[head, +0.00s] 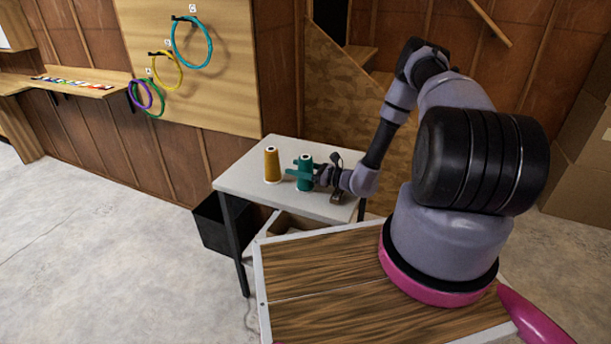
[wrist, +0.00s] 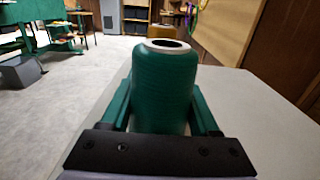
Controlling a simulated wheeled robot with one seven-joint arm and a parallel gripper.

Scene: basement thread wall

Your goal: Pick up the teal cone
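The teal cone (head: 306,166) of thread stands upright on the small light-topped table (head: 239,184). It fills the middle of the wrist view (wrist: 163,88), with its pale top rim and dark hole facing up. My gripper (head: 299,173) comes in level from the right in the head view, with its teal fingers on either side of the cone. In the wrist view my gripper (wrist: 164,103) has one finger close along each side of the cone. The cone hides the inner finger faces, so I cannot tell whether they press on it.
An orange-brown cone (head: 272,165) stands left of the teal one, with a gap between. A black bin (head: 211,226) is on the floor left of the table. Colored rings (head: 191,42) hang on a wooden wall board.

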